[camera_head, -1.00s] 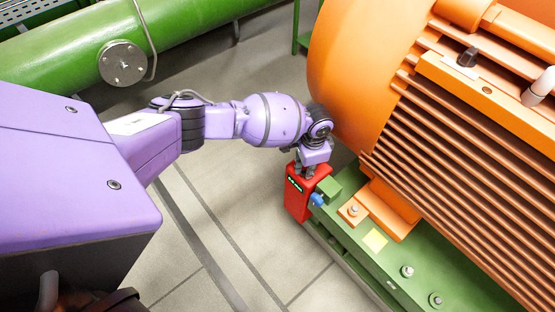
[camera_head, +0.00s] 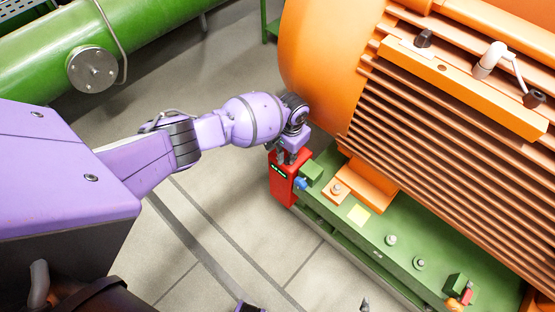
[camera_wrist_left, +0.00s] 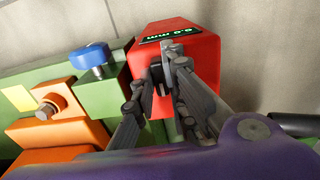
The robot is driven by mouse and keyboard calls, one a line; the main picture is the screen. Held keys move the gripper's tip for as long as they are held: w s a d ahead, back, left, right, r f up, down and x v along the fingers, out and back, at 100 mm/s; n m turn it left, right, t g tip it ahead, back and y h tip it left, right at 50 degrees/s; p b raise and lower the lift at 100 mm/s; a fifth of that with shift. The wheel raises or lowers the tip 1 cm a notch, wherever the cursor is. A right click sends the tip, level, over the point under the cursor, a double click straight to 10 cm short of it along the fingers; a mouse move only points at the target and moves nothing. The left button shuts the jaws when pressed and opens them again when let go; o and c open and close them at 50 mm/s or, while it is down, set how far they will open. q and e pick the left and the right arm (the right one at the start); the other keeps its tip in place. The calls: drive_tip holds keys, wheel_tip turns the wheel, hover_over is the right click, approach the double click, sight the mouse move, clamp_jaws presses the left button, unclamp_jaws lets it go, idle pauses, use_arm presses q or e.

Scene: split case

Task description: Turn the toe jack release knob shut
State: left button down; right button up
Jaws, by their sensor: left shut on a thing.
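The red toe jack (camera_head: 281,187) stands at the near end of the green base frame, below the orange motor. It also shows in the left wrist view (camera_wrist_left: 203,55), with a green-lit readout (camera_wrist_left: 172,34) on top that seems to read 0.0 mm. My left gripper (camera_head: 288,157) reaches down onto the jack. In the left wrist view its fingers (camera_wrist_left: 160,78) are shut on a small dark part at the jack's side, which I take for the release knob. The fingers hide most of it, so its turn cannot be read. My right gripper is not clearly seen.
A blue knob (camera_head: 300,184) sits on a green block beside the jack; it also shows in the wrist view (camera_wrist_left: 90,56). The orange motor (camera_head: 325,60) rises close to my left wrist. Bolts stand along the green base (camera_head: 375,222). The floor to the left is clear.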

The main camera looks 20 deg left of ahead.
use_arm(q)
drive_tip(key=shift+w+d+r, duration=0.1)
drive_tip(key=shift+w+r, duration=0.1)
use_arm(e)
drive_tip(key=shift+w+r, duration=0.1)
drive_tip(key=shift+w, duration=0.1)
use_arm(q)
drive_tip(key=c, duration=1.8)
unclamp_jaws()
drive_tip(key=shift+o, duration=0.2)
drive_tip(key=shift+r, duration=0.1)
wheel_tip(320, 180, up, 12)
use_arm(e)
drive_tip(key=shift+w+r, duration=0.1)
use_arm(q)
drive_tip(key=shift+s+f, duration=0.15)
drive_tip(key=shift+f, duration=0.1)
